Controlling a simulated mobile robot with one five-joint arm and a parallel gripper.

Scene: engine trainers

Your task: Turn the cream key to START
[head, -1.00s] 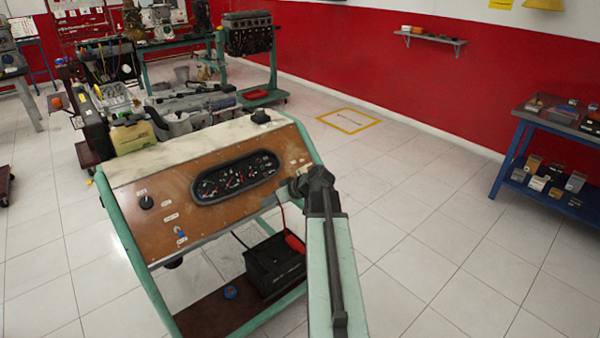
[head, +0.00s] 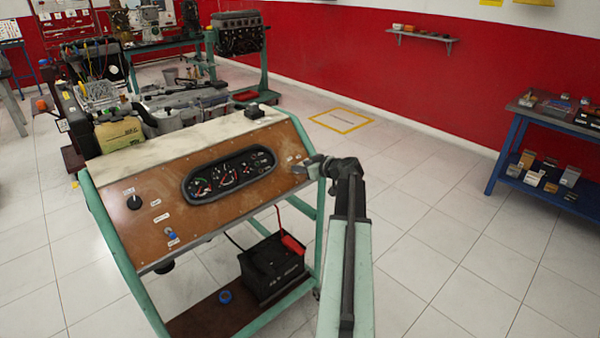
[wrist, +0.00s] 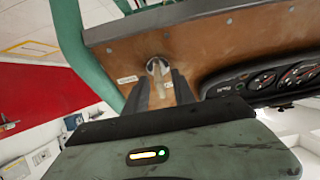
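The cream key (wrist: 157,66) shows pale in the wrist view, standing out from the brown instrument panel (wrist: 215,45) between small white labels. Their lettering is too small to read. My gripper (wrist: 160,76) points at the panel, with its two dark fingers apart, one on either side of the key. I cannot tell whether the fingertips touch it. In the head view my gripper (head: 308,166) is at the right end of the panel (head: 165,235), right of the gauge cluster (head: 229,175), and the key is hidden or too small to make out.
A black battery (head: 272,268) and a blue roll (head: 225,297) are on the lower shelf. The floor right of the stand is clear up to a blue table (head: 508,150).

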